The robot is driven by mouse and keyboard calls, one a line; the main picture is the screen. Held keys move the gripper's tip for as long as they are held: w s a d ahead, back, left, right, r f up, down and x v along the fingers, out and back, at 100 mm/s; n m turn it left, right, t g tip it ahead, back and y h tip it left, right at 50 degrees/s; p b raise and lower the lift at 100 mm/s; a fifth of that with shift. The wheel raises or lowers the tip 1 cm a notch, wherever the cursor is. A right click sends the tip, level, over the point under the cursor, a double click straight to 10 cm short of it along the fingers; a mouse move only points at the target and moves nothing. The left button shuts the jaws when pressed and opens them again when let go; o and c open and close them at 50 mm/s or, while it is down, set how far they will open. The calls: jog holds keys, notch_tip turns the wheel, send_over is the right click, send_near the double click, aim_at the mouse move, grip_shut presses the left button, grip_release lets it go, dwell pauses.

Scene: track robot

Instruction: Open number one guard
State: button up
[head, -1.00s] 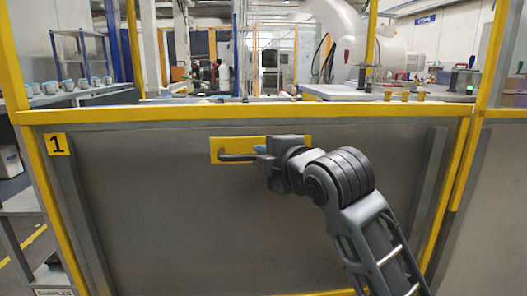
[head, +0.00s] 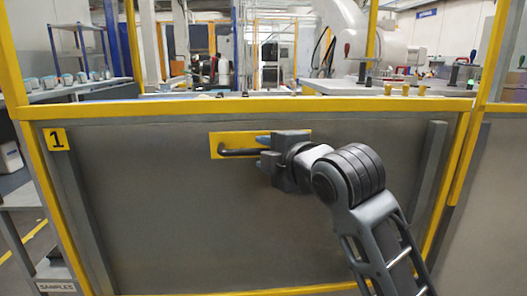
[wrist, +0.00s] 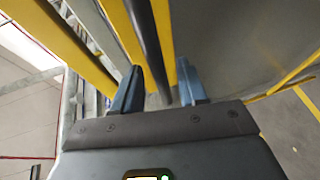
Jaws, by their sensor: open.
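The number one guard (head: 250,220) is a grey panel in a yellow frame, with a yellow "1" plate (head: 54,140) at its upper left. It stands upright and looks closed. Its black bar handle (head: 238,152) sits on a yellow backing plate (head: 217,138) near the top middle. My gripper (head: 263,152) is at the right part of the handle and hides that end. In the wrist view the blue fingers of my gripper (wrist: 160,88) are apart, with the dark handle bar (wrist: 146,35) running between them. I cannot tell whether either finger touches it.
The yellow top rail (head: 330,105) runs above the handle. A shelf with several cups (head: 68,79) is behind at left, and a work table (head: 385,91) is behind at right. A "SAMPLES" rack (head: 55,286) stands at lower left. The panel face below the handle is clear.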

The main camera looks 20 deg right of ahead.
jog(key=s+r, duration=0.1)
jog(key=s, duration=0.5)
jog(key=shift+d+p, duration=0.3)
